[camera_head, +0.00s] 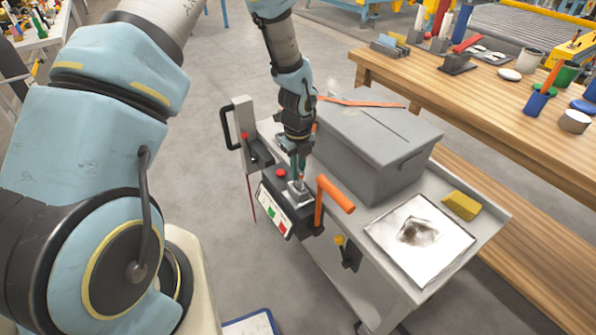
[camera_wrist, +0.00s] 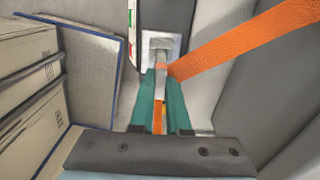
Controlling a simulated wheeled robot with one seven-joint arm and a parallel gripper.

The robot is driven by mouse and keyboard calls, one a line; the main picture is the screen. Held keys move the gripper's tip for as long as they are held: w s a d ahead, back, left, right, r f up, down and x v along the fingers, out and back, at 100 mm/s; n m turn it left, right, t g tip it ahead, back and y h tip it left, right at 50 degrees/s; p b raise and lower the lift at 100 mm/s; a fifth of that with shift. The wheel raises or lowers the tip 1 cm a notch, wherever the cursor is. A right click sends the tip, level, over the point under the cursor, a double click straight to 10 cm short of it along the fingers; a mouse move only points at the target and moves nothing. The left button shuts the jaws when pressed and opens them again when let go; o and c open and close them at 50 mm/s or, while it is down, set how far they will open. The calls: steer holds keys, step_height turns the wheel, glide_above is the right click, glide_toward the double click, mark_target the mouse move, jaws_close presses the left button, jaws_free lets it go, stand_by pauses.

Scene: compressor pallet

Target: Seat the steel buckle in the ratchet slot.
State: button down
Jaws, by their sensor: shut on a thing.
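My gripper (camera_head: 298,174) points down at the side of the grey cart. In the wrist view its teal fingers (camera_wrist: 161,82) are shut on the steel buckle (camera_wrist: 161,65), a narrow grey piece between the fingertips. An orange strap (camera_wrist: 245,40) runs from beside the buckle to the upper right. The ratchet slot appears to be in the pale square metal block (camera_wrist: 160,43) right at the buckle's far end; this block also shows under my gripper in the head view (camera_head: 299,194). I cannot tell whether the buckle's tip is inside the slot or just at its mouth.
A grey box (camera_head: 375,150) stands on the cart (camera_head: 440,265) to the right. A wooden bench (camera_head: 480,105) stands behind.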

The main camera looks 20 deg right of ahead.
steer(key=shift+f, duration=0.4)
steer(key=shift+f, duration=0.15)
steer(key=shift+f+b, duration=0.4)
steer(key=shift+f, duration=0.15)
steer(key=c, duration=0.9)
jaws_free()
steer(key=shift+r, duration=0.15)
